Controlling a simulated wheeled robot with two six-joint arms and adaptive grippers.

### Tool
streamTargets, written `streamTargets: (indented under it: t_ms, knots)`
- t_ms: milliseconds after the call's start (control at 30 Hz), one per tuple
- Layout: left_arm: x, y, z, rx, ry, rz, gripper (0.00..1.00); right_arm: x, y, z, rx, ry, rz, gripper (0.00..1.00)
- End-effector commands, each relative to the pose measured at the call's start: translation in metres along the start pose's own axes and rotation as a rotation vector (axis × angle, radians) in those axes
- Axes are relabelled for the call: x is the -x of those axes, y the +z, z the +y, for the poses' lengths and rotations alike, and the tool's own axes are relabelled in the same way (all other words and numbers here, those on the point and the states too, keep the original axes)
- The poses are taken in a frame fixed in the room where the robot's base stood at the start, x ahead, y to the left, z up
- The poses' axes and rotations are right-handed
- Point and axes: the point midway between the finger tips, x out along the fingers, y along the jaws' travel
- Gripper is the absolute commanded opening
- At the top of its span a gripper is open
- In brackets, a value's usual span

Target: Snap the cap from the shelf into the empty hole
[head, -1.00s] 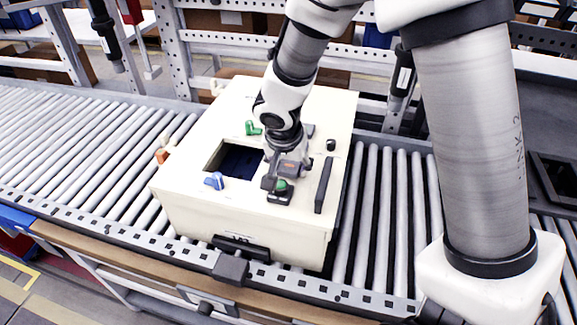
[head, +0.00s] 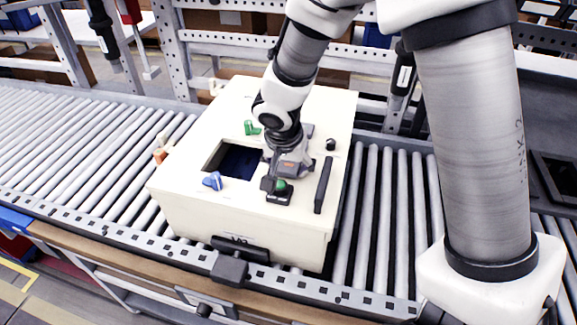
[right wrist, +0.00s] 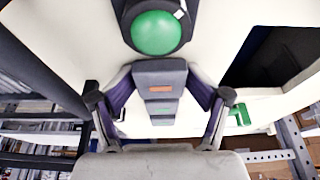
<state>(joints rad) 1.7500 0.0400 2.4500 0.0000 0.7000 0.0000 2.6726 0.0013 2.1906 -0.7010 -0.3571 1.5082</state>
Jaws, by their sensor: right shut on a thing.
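My right gripper (head: 281,178) is low over the cream box, beside the green dome (head: 281,185) on its black base. In the right wrist view the fingers (right wrist: 160,72) close on both sides of a small grey block (right wrist: 160,98) with orange and green marks. I cannot tell whether this block is the cap. The green dome (right wrist: 156,32) stands just beyond it, apart from the fingers. The box top (head: 318,105) has a dark rectangular opening (head: 236,161), left of the gripper. The spot under the gripper is hidden. My left gripper is not in view.
A blue knob (head: 212,181), a green fitting (head: 252,127), a black knob (head: 330,144) and a black bar (head: 323,185) stand on the box top. The box sits on a roller conveyor (head: 85,150), clear to the left. Screwdrivers hang behind.

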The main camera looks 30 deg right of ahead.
Motion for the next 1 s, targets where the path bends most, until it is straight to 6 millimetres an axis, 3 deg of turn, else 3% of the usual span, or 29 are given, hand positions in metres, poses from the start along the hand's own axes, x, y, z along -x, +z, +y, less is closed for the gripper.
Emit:
streamTargets:
  t_ms: [33,400,433,500,1000]
  knots:
    - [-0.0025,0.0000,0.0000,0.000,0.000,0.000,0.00,-0.0073,0.0064,0.0052,0.003,0.017,-0.014,0.11]
    - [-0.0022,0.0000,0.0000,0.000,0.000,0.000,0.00,-0.0070,0.0063,0.0052,0.003,0.017,-0.014,0.12]
    - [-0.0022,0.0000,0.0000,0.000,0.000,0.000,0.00,-0.0070,0.0063,0.0052,0.003,0.017,-0.014,0.78]
    - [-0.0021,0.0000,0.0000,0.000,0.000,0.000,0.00,-0.0069,0.0061,0.0049,0.003,0.017,-0.014,1.00]
    - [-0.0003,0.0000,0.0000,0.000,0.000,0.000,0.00,-0.0029,0.0029,0.0023,0.002,0.008,-0.007,1.00]
